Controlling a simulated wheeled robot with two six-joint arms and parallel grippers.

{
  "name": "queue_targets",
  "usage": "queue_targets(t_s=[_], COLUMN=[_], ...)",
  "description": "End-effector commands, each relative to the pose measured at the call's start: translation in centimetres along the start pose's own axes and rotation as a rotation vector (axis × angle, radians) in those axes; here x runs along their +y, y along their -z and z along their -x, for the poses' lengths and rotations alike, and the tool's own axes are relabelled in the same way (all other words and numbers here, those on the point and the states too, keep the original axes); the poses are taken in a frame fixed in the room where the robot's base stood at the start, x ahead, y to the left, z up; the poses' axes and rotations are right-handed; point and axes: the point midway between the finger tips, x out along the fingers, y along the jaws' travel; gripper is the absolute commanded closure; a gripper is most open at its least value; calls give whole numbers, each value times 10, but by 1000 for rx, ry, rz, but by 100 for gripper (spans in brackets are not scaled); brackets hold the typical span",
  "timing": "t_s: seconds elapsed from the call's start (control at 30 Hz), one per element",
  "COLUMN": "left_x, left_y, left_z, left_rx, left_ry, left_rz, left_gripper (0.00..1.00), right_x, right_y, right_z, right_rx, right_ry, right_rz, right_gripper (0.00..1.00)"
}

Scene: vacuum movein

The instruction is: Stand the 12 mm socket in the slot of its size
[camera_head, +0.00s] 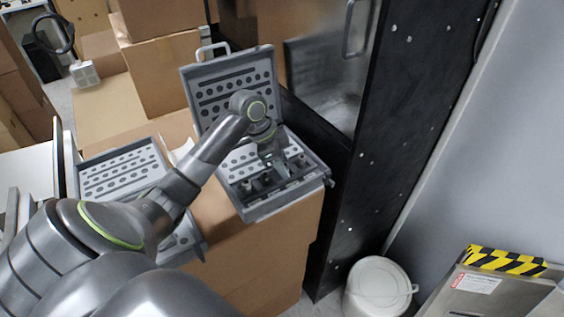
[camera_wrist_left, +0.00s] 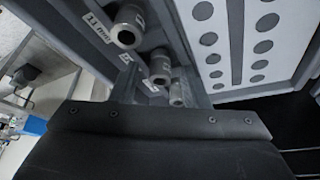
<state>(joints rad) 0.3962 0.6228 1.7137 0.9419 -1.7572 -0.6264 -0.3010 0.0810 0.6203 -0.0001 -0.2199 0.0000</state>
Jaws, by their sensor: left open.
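An open grey socket case (camera_head: 258,212) stands on a cardboard box, with its lid (camera_head: 205,84) raised at the back. My left gripper (camera_head: 277,166) points down into this case, open, close above its sockets. In the left wrist view several metal sockets show in a row: a nearest one (camera_wrist_left: 128,26) beside a label reading 11 mm (camera_wrist_left: 97,26), a middle one (camera_wrist_left: 160,68) and a farther one (camera_wrist_left: 177,94). The labels by the farther ones are too small to read, so I cannot tell which is the 12 mm socket. My right gripper is not in view.
A second open grey case (camera_head: 127,165) with rows of holes lies to the left, partly behind my left arm. A black cabinet side (camera_head: 375,150) rises close on the right. A white lidded bin (camera_head: 377,285) stands on the floor. Cardboard boxes (camera_head: 165,70) stack behind.

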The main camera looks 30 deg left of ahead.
Motion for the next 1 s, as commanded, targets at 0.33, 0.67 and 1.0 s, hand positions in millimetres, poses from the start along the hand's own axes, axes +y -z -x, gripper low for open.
queue_targets(t_s=[0.33, 0.67, 1.0], left_x=[-2, -2, 0], left_y=[0, 0, 1], left_z=[25, 88, 121], left_rx=[-1, -1, 0], left_ry=[7, 7, 1], left_rz=[-4, -2, 0], left_gripper=[58, 58, 58], right_x=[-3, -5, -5], right_y=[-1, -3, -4], right_z=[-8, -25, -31], right_rx=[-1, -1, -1], right_ry=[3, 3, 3], right_rz=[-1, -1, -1], right_gripper=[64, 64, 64])
